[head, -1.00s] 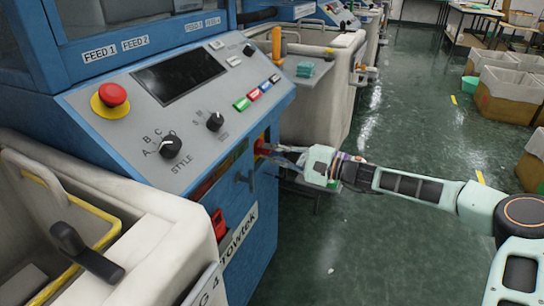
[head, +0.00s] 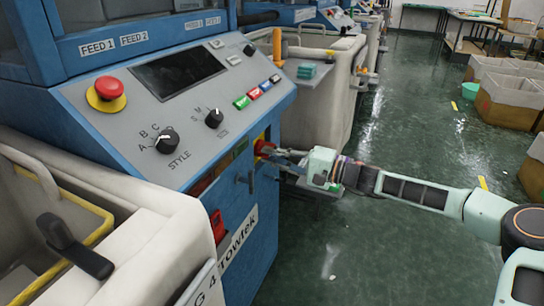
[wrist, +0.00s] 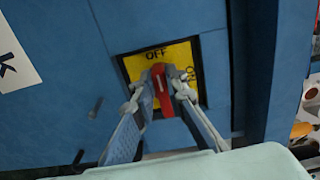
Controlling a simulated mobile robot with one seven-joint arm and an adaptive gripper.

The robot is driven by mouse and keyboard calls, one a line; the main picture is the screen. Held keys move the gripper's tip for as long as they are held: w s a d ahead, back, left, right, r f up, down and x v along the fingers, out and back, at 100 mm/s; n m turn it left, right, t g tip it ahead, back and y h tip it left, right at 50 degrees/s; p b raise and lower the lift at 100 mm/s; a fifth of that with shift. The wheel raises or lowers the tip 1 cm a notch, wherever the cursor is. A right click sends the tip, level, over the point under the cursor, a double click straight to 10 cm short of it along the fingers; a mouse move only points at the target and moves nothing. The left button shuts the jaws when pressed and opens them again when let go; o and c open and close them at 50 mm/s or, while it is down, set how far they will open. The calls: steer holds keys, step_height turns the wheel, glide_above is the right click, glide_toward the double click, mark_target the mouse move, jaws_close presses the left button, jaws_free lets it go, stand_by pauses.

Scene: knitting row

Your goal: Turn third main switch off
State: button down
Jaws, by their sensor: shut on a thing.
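The main switch is a red knob (wrist: 159,82) on a yellow plate (wrist: 133,67) set in the blue machine's side. OFF is printed above the knob and ON to its right. In the wrist view the knob stands nearly upright, its top end towards OFF. My gripper (wrist: 160,90) has a finger on each side of the knob and is shut on it. In the head view the knob (head: 263,148) is small, and my gripper (head: 277,153) reaches it from the right. The fingertips partly cover the knob's sides.
The sloped control panel (head: 185,125) with a red emergency button (head: 107,92) is above and left of the switch. Another red part (head: 218,226) is lower on the machine's side. The green floor (head: 350,250) is clear in front. Boxes (head: 505,105) stand at the right.

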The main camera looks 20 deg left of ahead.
steer(key=c, duration=1.9)
jaws_free()
steer(key=shift+c, duration=0.2)
steer(key=shift+d, duration=0.1)
steer(key=d, duration=1.1)
steer(key=shift+s+d, duration=0.4)
steer(key=shift+s, duration=0.05)
